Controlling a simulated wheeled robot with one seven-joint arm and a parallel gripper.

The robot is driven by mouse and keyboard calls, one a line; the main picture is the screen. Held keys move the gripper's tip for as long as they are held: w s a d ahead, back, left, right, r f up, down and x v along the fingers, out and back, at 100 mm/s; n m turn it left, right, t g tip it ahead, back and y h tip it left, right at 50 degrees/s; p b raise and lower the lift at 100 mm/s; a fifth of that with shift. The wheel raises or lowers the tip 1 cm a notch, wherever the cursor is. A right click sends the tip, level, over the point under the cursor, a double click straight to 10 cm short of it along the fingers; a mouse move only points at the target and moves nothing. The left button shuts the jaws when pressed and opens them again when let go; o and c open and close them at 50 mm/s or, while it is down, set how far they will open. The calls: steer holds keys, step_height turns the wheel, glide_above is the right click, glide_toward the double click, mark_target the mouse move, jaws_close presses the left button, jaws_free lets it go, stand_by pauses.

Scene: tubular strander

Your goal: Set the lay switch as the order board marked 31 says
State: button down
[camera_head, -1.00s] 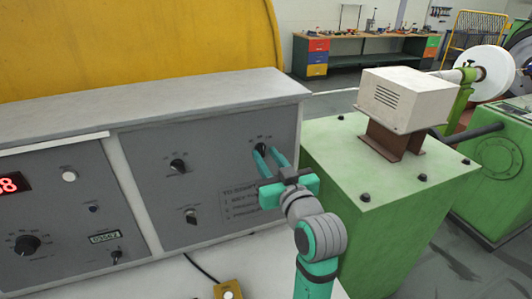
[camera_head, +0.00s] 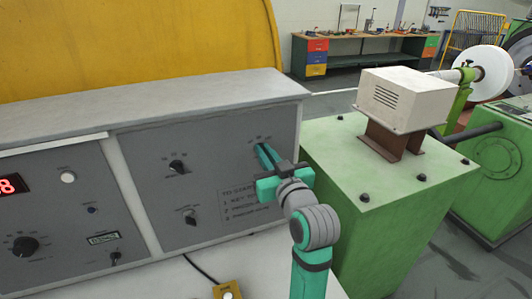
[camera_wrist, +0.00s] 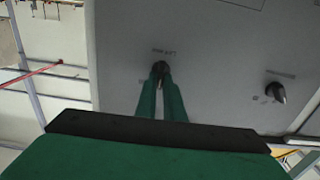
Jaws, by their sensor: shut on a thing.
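The lay switch is a small dark knob at the upper right of the grey control panel (camera_head: 150,205). In the head view my gripper's fingers (camera_head: 262,149) cover most of it. In the wrist view the dark lay switch knob (camera_wrist: 160,66) shows between my fingertips (camera_wrist: 160,76), one on each side. My gripper is shut on it. Small markings sit around the knob, too small to read surely, and its pointing direction is hard to tell. No order board marked 31 is in view.
Another knob (camera_head: 177,167) sits left on the same panel, with a key switch (camera_head: 190,216) below. A green machine housing (camera_head: 400,205) stands close right of my arm. A yellow box with a button (camera_head: 229,292) lies at the front.

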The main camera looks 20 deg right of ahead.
steer(key=n, duration=0.8)
steer(key=shift+s+a+f+n, duration=0.15)
steer(key=shift+a+f+n, duration=0.1)
steer(key=shift+a+n, duration=0.05)
stand_by(0.5)
steer(key=shift+d, duration=0.1)
steer(key=c, duration=1.9)
jaws_free()
steer(key=shift+o, duration=0.2)
steer(key=shift+a, duration=0.2)
